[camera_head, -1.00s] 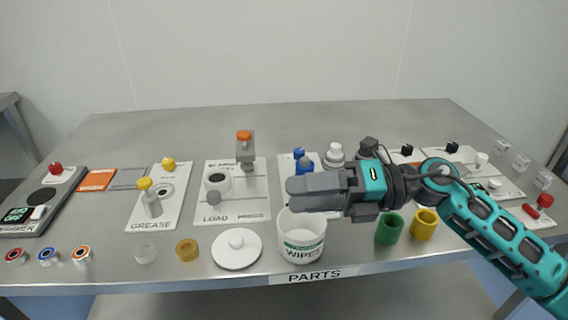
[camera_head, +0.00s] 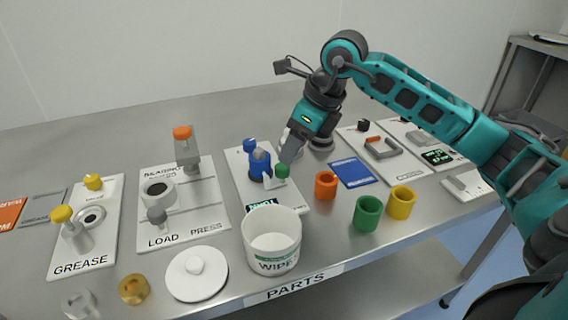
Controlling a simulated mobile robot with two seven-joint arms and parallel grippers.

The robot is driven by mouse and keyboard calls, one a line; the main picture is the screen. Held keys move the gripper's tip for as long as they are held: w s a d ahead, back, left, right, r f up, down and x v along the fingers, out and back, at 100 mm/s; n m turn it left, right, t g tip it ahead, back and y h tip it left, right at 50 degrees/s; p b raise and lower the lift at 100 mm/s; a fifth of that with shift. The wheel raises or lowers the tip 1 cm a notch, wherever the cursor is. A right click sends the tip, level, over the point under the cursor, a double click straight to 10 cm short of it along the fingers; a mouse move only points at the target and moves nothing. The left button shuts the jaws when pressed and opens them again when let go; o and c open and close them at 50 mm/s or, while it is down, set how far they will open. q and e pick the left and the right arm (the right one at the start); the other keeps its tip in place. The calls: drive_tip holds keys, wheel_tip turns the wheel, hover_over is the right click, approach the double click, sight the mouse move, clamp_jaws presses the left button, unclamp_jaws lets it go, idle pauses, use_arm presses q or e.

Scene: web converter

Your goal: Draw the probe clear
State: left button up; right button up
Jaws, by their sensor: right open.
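A white board (camera_head: 236,168) near the middle carries a blue fixture (camera_head: 259,172) with a grey upper part and a blue knob (camera_head: 249,145). A small green knob (camera_head: 282,171) with a pale piece beside it sits just right of the fixture. I cannot tell which of these parts is the probe. My right gripper (camera_head: 287,152) points down and left over the board's right side, close to the green knob. It is open, but its fingers are partly hidden, and contact cannot be told. My left gripper is not in view.
A white wipes tub (camera_head: 272,258) stands in front of the board. Orange (camera_head: 326,185), green (camera_head: 367,213) and yellow (camera_head: 401,203) cups stand to the right, near a blue mat (camera_head: 353,172). The load press (camera_head: 187,150) stands left. The bench behind is clear.

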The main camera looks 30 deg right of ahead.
sight(283, 166)
drive_tip(key=x, duration=0.5)
drive_tip(key=shift+w+a+f+b, duration=0.15)
drive_tip(key=shift+f+b, duration=0.15)
drive_tip(key=shift+f, duration=0.05)
drive_tip(key=shift+c, duration=0.3)
clamp_jaws()
